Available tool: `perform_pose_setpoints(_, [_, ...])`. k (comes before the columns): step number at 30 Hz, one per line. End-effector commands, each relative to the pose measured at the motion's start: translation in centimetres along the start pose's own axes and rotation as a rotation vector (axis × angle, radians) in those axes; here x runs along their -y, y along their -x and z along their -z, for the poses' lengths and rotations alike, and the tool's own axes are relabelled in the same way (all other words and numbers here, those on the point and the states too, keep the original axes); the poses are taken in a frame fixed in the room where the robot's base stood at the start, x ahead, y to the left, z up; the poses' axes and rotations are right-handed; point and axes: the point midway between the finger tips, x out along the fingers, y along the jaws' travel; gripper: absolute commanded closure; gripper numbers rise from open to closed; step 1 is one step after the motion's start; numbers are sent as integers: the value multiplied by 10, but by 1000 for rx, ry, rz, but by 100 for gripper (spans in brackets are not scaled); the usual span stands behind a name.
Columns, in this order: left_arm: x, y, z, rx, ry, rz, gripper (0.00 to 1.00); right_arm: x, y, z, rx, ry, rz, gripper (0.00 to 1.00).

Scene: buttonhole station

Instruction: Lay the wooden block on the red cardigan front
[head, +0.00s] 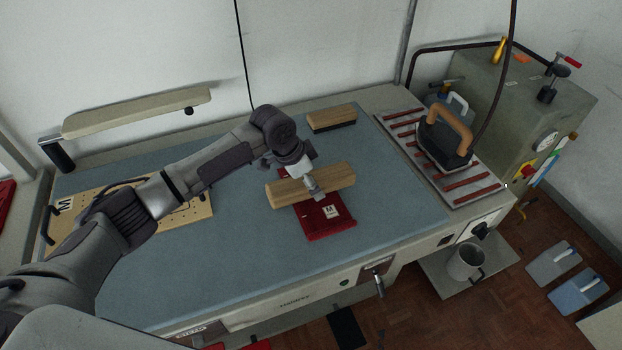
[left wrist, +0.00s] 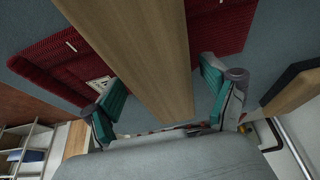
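The long wooden block (head: 330,180) lies across the red cardigan front (head: 325,222), which shows below it and a little behind it. Whether the block touches the cloth is hard to tell. My left gripper (head: 309,185) is at the block's middle, from above. In the left wrist view the block (left wrist: 150,50) runs between the teal finger pads (left wrist: 163,90). A narrow gap shows beside the right pad, so the fingers look open around it. Red ribbed cloth (left wrist: 50,55) shows on both sides of the block. My right gripper is not in view.
A wooden brush-like block (head: 332,116) lies behind on the blue-grey table mat (head: 235,265). An iron (head: 445,145) stands on a striped rest at right. A perforated board (head: 190,209) lies at left under my arm. The mat's front right is clear.

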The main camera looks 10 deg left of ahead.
Motion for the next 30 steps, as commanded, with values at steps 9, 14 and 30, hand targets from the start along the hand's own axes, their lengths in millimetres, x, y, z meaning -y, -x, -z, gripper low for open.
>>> perform_pose_setpoints(9, [0,3,1,-1,0,1,13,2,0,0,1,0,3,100])
perform_pose_setpoints(14, [1,21,1,-3,-1,1,13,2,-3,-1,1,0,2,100])
perform_pose_setpoints(30, [1,117,1,-1,0,2,13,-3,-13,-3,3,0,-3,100])
